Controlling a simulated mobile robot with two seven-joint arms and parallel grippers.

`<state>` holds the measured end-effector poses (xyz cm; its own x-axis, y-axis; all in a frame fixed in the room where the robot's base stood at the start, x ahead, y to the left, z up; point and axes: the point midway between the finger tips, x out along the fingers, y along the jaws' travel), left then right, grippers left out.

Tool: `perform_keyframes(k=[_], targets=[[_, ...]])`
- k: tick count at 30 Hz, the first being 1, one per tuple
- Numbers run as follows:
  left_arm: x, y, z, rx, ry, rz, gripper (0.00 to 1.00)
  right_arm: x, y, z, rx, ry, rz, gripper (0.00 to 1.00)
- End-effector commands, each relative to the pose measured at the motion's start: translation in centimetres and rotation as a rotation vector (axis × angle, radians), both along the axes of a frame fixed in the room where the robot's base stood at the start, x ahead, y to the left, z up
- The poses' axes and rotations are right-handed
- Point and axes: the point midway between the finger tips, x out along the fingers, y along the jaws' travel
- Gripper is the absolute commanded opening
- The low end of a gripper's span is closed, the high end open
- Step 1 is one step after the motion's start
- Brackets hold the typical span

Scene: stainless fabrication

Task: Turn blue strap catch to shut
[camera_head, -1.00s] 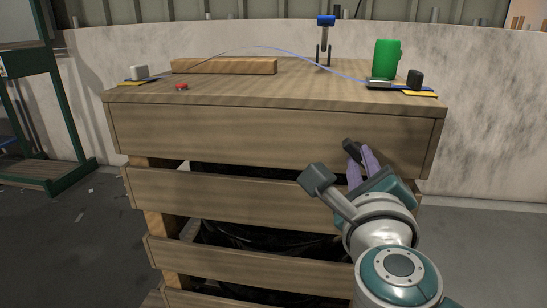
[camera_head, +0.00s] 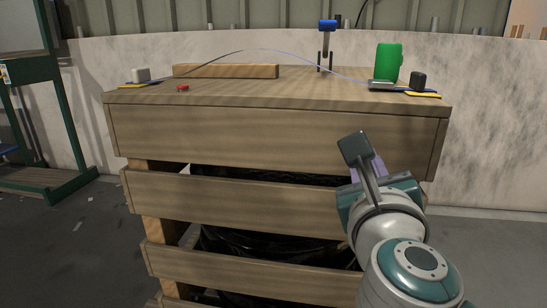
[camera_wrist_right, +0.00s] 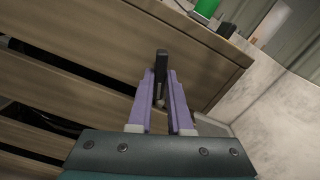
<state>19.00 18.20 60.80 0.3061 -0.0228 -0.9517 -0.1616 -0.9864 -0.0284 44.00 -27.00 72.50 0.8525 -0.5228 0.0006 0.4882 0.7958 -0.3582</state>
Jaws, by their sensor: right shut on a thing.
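A blue-headed lever (camera_head: 327,26) stands on a dark two-post bracket at the back of the wooden crate top. A thin blue strap (camera_head: 262,51) arches across the top, ending at a metal buckle (camera_head: 382,86) at the right. I cannot tell which of these parts is the catch. My right gripper (camera_head: 376,164) is in front of the crate's upper front board, below the top edge and apart from the strap parts. In the right wrist view, its purple fingers (camera_wrist_right: 161,82) are shut on a dark bar (camera_wrist_right: 161,62). My left gripper is out of view.
A green cylinder (camera_head: 388,62) and a black block (camera_head: 418,81) stand at the right of the crate top (camera_head: 270,93). A wooden bar (camera_head: 225,71) lies at the back left.

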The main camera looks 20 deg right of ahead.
Motion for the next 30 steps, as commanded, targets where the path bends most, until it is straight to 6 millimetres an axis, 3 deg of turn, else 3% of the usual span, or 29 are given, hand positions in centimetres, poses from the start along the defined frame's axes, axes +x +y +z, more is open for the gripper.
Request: perform_keyframes(k=[8,20,21,30], targets=[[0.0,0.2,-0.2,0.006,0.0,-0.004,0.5,0.0,0.0,-0.1,0.02,-0.013,0.0,0.0],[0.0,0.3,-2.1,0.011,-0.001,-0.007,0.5,0.0,0.1,-0.1,0.334,-0.203,-0.001,0.0],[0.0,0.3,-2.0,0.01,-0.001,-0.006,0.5,0.0,0.0,0.0,0.333,-0.203,-0.001,0.21],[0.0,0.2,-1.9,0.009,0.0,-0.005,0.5,0.0,-0.1,0.1,0.329,-0.201,-0.004,0.55]])
